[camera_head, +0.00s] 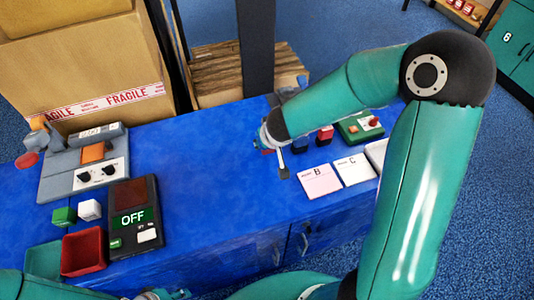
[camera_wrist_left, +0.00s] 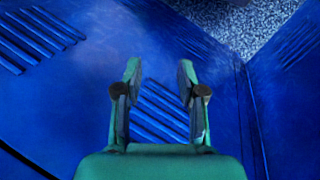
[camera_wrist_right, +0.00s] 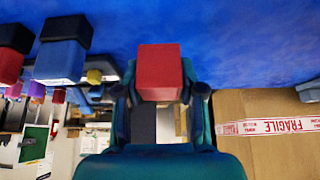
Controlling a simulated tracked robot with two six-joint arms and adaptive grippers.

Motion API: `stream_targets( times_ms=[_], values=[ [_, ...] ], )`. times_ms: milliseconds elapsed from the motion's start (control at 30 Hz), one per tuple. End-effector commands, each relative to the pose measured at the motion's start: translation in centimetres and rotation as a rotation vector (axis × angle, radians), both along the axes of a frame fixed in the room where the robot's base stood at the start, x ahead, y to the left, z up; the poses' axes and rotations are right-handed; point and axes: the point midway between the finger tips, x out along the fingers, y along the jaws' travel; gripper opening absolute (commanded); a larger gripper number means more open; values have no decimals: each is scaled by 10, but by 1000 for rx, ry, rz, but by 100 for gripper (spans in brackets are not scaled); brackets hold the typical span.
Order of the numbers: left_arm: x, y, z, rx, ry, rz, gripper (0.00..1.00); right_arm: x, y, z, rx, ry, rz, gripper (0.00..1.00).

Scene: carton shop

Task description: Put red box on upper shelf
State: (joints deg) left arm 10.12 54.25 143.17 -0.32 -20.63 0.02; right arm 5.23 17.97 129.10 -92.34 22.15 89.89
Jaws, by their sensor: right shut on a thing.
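The red box (camera_wrist_right: 159,72) is between the fingers of my right gripper (camera_wrist_right: 158,95) in the right wrist view, and the gripper is shut on it. In the head view my right gripper (camera_head: 275,146) is above the blue table, with its grip largely hidden by the wrist. My left gripper (camera_wrist_left: 158,85) is open and empty in front of blue ribbed panels in the left wrist view. Only a small part of it shows at the bottom edge of the head view. I cannot clearly identify the upper shelf.
On the blue table (camera_head: 215,165) are a grey control device (camera_head: 60,175), a dark OFF panel (camera_head: 134,215), a red tray (camera_head: 82,270) and white cards (camera_head: 320,180). A large FRAGILE carton (camera_head: 110,65) stands behind. The table's middle is clear.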

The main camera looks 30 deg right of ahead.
Motion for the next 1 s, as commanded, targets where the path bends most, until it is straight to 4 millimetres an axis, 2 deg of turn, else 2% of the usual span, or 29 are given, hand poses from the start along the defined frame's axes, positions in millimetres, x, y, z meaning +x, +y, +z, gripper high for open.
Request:
stream_targets(
  times_ms=[267,700,733,867,1000],
  values=[
    [0,0,-20,0,0,0,40,-1,-1,-39,-1,1,-1,0],
    [0,0,-24,0,0,0,40,0,-1,-44,1,-1,-2,0],
    [0,0,-23,0,0,0,40,0,-1,-43,1,0,-2,42],
    [0,0,-23,0,0,0,40,0,-1,-42,1,0,-2,64],
    [0,0,-23,0,0,0,40,0,-1,-42,1,0,-2,64]
  ],
)
